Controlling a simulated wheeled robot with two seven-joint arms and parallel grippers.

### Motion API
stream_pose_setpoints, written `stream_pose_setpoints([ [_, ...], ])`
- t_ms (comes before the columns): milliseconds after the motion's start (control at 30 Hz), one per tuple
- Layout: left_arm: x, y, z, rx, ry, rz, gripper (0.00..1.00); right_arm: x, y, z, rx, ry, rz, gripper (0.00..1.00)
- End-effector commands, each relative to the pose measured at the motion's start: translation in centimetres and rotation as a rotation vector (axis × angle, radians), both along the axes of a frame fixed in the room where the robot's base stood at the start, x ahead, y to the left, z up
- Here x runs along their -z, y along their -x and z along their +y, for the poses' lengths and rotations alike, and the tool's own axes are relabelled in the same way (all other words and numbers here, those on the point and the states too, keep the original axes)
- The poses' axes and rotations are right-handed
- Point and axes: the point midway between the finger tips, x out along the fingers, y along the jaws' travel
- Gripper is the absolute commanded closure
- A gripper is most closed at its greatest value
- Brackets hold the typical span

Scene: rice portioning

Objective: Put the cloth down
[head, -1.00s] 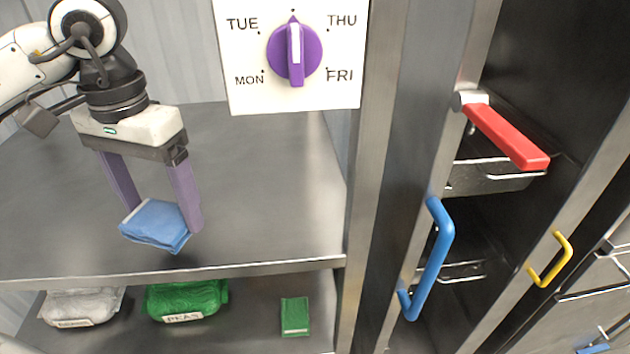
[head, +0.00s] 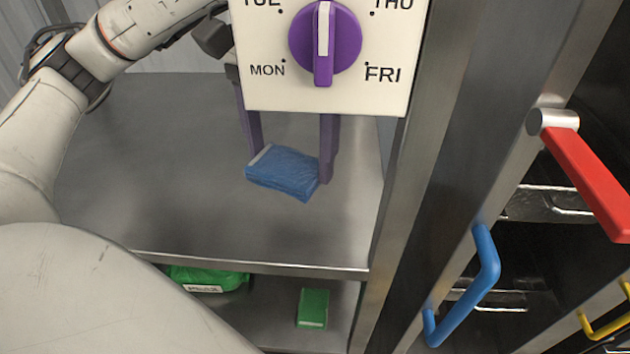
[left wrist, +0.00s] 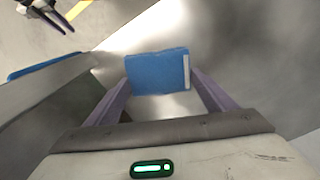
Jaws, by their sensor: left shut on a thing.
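The blue folded cloth (head: 284,173) is held between the two purple fingers of my left gripper (head: 288,165) in the head view. The cloth is over the upper steel shelf (head: 150,180); whether it touches the surface I cannot tell. The day-dial panel hides the upper part of this gripper. In the left wrist view the cloth (left wrist: 157,71) sits between the fingertips of the left gripper (left wrist: 158,84), with a pale strip along its right edge. My right gripper is not in the head view; a dark gripper shows at the top left of the left wrist view, its state unclear.
The dial panel (head: 420,20) hangs in front of the shelf. On the lower shelf are a green peas bag (head: 207,277) and a green block (head: 313,308). Blue (head: 468,287), red (head: 590,185) and yellow (head: 607,325) handles stand at right. The upper shelf is otherwise clear.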

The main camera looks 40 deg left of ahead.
Motion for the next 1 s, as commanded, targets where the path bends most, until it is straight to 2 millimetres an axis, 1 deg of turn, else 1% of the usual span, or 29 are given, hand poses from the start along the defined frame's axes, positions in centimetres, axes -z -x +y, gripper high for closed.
stream_pose_setpoints([
  [33, -0.2, -0.6, -1.1, 0.005, 0.001, 0.002, 0.44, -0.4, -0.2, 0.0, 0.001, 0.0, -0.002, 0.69],
  [133, -0.2, -1.6, -2.8, 0.004, 0.001, 0.001, 0.44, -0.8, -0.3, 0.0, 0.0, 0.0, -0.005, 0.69],
  [167, 0.2, -1.7, -3.0, 0.002, 0.0, 0.003, 0.44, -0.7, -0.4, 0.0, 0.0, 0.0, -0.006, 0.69],
  [200, 1.3, -1.6, -2.7, -0.001, 0.0, 0.006, 0.44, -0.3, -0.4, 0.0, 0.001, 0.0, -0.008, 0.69],
  [233, 1.7, -1.5, -2.7, -0.001, 0.0, 0.006, 0.44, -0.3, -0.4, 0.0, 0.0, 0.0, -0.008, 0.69],
  [467, 3.4, -1.6, -2.6, -0.002, -0.001, 0.002, 0.44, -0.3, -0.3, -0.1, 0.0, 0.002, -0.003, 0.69],
  [667, 6.2, -1.5, -2.5, -0.001, 0.0, 0.004, 0.44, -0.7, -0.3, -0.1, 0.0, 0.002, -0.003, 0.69],
  [733, 6.6, -1.7, -2.8, -0.001, -0.001, 0.003, 0.44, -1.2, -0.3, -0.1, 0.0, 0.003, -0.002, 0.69],
  [833, 7.0, -1.8, -2.9, -0.001, 0.0, 0.001, 0.44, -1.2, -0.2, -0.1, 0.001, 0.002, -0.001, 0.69],
  [1000, 7.1, -1.8, -2.9, -0.001, 0.0, 0.0, 0.44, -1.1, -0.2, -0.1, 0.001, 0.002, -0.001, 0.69],
])
